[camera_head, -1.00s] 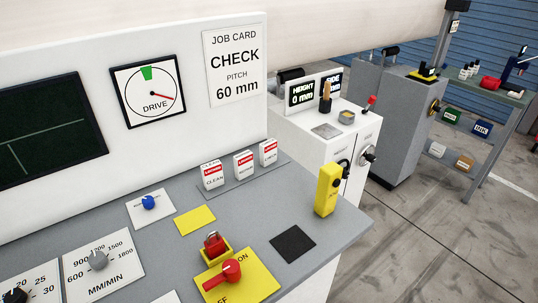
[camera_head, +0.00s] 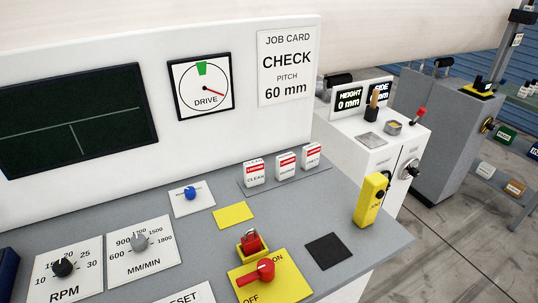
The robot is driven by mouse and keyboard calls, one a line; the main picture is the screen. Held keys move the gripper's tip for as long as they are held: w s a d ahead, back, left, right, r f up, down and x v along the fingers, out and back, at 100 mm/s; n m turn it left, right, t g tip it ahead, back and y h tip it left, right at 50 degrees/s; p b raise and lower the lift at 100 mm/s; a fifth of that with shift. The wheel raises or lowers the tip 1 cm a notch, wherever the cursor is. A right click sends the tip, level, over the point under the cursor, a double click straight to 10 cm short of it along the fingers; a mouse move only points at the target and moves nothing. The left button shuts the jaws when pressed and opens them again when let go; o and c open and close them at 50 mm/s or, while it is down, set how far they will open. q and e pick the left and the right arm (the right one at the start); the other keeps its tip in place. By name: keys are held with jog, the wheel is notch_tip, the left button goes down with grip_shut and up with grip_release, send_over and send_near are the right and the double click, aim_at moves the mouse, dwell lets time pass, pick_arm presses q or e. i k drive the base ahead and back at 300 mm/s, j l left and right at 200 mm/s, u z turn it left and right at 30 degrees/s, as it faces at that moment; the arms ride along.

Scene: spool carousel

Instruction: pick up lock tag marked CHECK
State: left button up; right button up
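Three white lock tags with red bands stand in a row on a grey strip at the back of the console top. The left tag (camera_head: 254,174) reads CLEAN. The lettering on the middle tag (camera_head: 286,167) and the right tag (camera_head: 311,156) is too small to read surely, so I cannot tell which is marked CHECK. The job card (camera_head: 287,65) on the back panel reads CHECK, PITCH 60 mm. Neither of my grippers is in view.
In front of the tags are a yellow square (camera_head: 233,216), a red padlock (camera_head: 251,243), a red switch (camera_head: 262,273) on a yellow plate, and a black square (camera_head: 328,251). A yellow handheld box (camera_head: 371,200) stands at the right edge. Dials (camera_head: 63,267) are at left.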

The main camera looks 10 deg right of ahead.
aim_at(310, 156)
jog(key=l+u, duration=0.35)
jog(key=i+l+u, duration=0.1)
jog(key=l+u, duration=0.45)
jog(key=u, duration=0.2)
